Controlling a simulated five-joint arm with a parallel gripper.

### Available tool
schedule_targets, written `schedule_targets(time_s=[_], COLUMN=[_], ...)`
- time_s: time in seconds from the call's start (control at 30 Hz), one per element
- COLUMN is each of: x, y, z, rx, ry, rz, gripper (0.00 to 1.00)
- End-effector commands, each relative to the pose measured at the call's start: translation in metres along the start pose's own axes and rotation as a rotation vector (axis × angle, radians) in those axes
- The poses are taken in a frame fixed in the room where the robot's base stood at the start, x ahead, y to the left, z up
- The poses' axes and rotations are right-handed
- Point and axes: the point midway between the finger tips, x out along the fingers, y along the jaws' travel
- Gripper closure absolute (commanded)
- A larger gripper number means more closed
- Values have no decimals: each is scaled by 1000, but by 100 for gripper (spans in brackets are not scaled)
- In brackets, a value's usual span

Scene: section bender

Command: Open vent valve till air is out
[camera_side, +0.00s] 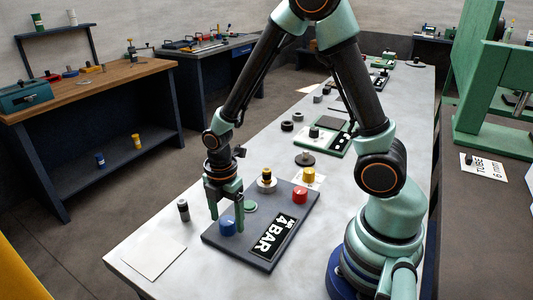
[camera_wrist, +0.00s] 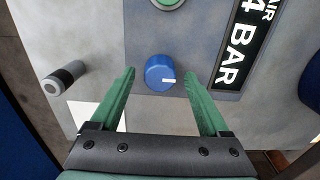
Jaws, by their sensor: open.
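A dark grey panel (camera_side: 218,241) lies on the pale bench and carries a black plate (camera_side: 270,238) reading "AIR 4 BAR". A blue knob (camera_side: 227,228) stands at its near left corner. The wrist view shows this blue knob (camera_wrist: 160,70) with a white mark pointing right. My open gripper (camera_side: 226,214) points down over it. In the wrist view the gripper's (camera_wrist: 161,74) fingers are on either side of the knob, with a gap on each side. A red knob (camera_side: 300,195) and a brass-topped fitting (camera_side: 266,181) are also on the panel. No label marks which one is the vent valve.
A green round part (camera_side: 250,207) sits on the panel beside the gripper. A small grey-and-black cylinder (camera_side: 183,210) and a white sheet (camera_side: 153,257) lie left of the panel. More parts fill the bench behind; its front left is mostly clear.

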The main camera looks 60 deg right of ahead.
Motion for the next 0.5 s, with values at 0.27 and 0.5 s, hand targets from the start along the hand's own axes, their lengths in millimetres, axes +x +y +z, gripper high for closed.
schedule_targets(time_s=[0.27, 0.5], x=[1, 1], y=[0, 0], z=[0, 0], rx=[0, 0], ry=[0, 0], rz=[1, 1], gripper=[21, 100])
